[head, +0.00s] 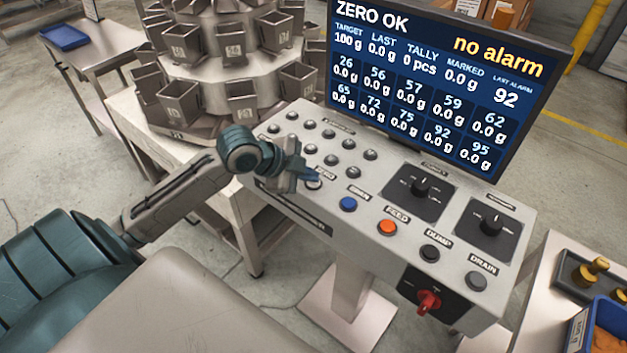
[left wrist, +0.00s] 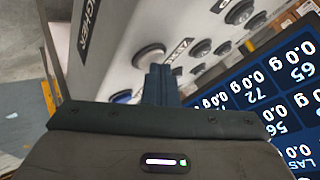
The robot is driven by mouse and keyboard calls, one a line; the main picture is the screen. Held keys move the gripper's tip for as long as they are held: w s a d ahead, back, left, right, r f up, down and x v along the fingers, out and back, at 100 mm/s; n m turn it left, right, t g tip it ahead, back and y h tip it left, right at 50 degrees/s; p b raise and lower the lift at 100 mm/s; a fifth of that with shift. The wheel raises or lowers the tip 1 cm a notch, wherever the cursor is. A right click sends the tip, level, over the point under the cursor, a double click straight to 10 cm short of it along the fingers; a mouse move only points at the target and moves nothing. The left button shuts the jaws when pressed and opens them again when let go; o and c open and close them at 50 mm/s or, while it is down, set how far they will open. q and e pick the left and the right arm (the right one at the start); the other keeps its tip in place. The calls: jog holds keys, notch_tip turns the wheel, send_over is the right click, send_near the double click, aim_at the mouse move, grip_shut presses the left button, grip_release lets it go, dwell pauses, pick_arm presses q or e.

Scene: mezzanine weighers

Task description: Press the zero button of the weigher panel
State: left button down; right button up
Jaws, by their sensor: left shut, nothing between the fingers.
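The weigher panel (head: 300,222) is a sloped grey console with rows of buttons. The zero button (head: 314,185) is grey and partly hidden by my left gripper (head: 312,178), beside a partly covered label. My left gripper is shut and empty, with its fingertips over or right beside that button. In the left wrist view the closed fingertips (left wrist: 160,72) lie close to a grey round button (left wrist: 149,56). I cannot tell whether they touch it. The screen (head: 440,85) reads "ZERO OK" and "no alarm". My right gripper is not in view.
A blue button (head: 348,204), an orange feed button (head: 387,228), a dump button (head: 430,253) and a drain button (head: 477,280) run along the panel's front. Two dials and a red switch (head: 428,302) sit at right. The bucket weigher (head: 215,60) stands behind at left.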

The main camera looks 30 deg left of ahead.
aim_at(309, 183)
pick_arm(q)
jog(key=shift+r, duration=0.1)
jog(key=shift+r+p, duration=0.75)
jog(key=shift+p, duration=0.05)
notch_tip(309, 183, up, 5)
jog(key=p, duration=0.4)
dwell(0.5)
dwell(0.4)
